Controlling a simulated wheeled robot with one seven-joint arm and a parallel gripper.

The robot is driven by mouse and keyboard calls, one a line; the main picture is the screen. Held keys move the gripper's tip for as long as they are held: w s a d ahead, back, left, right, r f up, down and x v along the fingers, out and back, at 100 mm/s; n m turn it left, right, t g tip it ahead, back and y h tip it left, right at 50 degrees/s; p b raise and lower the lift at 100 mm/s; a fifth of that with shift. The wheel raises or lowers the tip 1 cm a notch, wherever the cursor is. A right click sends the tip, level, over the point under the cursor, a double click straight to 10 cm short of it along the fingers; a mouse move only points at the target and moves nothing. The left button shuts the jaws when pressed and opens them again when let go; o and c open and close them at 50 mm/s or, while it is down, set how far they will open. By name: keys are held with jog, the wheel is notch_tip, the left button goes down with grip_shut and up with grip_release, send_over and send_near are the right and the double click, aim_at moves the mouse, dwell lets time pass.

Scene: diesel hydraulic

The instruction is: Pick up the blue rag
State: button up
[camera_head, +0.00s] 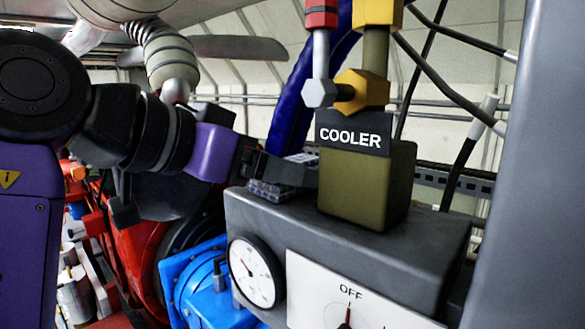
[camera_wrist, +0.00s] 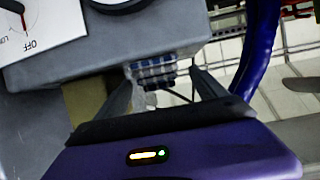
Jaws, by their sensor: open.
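The blue rag (camera_wrist: 154,72), blue and white checked, lies at the edge of the grey box (camera_wrist: 130,30) in the wrist view. In the head view the rag (camera_head: 268,191) shows as a small checked patch on the box top's back left corner, partly covered by my gripper. My gripper (camera_head: 292,172) reaches in from the left, low over the box top. In the wrist view my gripper (camera_wrist: 163,78) is open, with the rag between and just beyond its two fingertips. I cannot tell whether the fingers touch it.
An olive block labelled COOLER (camera_head: 366,185) stands on the box close right of my gripper. A blue hose (camera_head: 300,95) rises behind the rag. A gauge (camera_head: 254,272) and OFF panel (camera_head: 335,295) are on the box front. A red and blue machine (camera_head: 195,285) sits lower left.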

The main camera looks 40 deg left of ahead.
jog(key=shift+p+x, duration=0.4)
jog(key=shift+x, duration=1.3)
jog(key=c, duration=1.5)
jog(key=shift+o, duration=0.2)
jog(key=shift+r, duration=0.1)
jog(key=shift+w, duration=0.1)
